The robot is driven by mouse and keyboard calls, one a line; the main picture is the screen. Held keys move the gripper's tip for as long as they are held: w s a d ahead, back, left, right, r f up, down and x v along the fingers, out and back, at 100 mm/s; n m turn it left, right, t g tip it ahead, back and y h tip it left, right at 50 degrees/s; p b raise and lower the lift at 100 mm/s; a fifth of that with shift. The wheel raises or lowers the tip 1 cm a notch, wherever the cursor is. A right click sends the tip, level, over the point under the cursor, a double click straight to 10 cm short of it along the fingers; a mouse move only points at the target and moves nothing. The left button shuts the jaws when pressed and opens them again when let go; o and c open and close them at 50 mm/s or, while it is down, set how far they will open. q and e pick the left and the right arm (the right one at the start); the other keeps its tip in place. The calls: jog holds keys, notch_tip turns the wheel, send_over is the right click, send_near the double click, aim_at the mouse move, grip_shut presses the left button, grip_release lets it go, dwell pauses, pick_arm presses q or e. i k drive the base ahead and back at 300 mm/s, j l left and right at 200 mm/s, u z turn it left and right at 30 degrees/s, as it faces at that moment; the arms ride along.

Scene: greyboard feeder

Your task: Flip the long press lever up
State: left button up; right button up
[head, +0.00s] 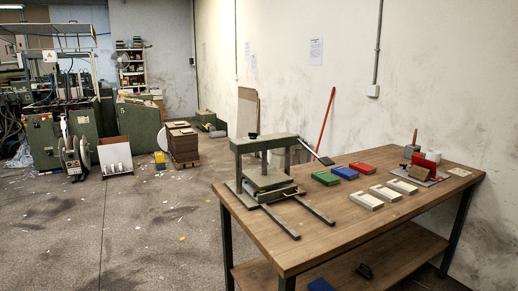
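A grey-green press (264,145) stands on the near left part of the wooden table. It has an upright frame, a flat platen and two long rails reaching toward the table's front. A thin lever (312,149) slopes down to the right from the top right of the frame. It ends in a dark grip (326,160) above the table. A small dark knob (253,135) sits on top of the crossbar. Neither of my grippers is in view.
Green, blue and red blocks and several pale blocks (384,193) lie on the wooden table (345,228) right of the press. A small red device (421,165) stands at the far right. A red pole (326,118) leans on the wall. Open floor (130,230) lies left of the table.

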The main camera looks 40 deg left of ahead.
aim_at(325, 161)
jog(key=u, duration=1.05)
jog(key=i, duration=0.75)
jog(key=i+j+z, duration=0.15)
jog(key=i, duration=0.65)
